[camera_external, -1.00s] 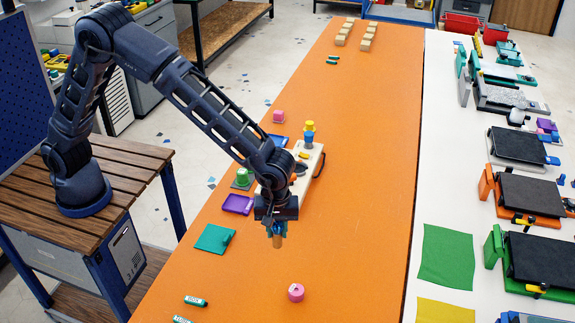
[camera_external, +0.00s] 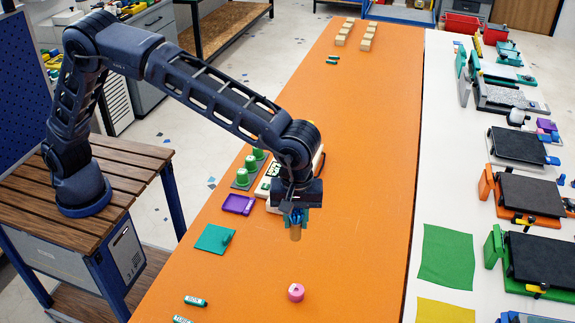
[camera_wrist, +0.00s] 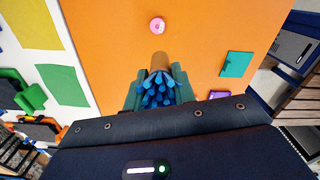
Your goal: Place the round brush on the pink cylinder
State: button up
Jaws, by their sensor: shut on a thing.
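My gripper (camera_external: 295,217) points down over the orange table and is shut on the round brush. The brush has a tan handle end (camera_external: 295,234) pointing down and blue bristles (camera_wrist: 157,90) between the green fingers in the wrist view. The brush is in the air, clear of the table. The pink cylinder (camera_external: 296,292) stands on the orange table in front of my gripper, nearer the camera. It also shows near the top of the wrist view (camera_wrist: 157,25), beyond the brush and apart from it.
A teal square plate with a knob (camera_external: 214,238), a purple tray (camera_external: 238,204) and green round pieces (camera_external: 243,176) lie left of my gripper. The orange table (camera_external: 365,200) is clear to the right and around the pink cylinder.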

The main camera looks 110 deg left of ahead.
jog(key=shift+w+d, duration=0.35)
jog(key=shift+d, duration=0.1)
notch_tip(320, 180, down, 20)
jog(key=shift+w+d+r, duration=0.1)
jog(key=shift+r, duration=0.1)
jog(key=shift+f, duration=0.15)
jog(key=o, duration=1)
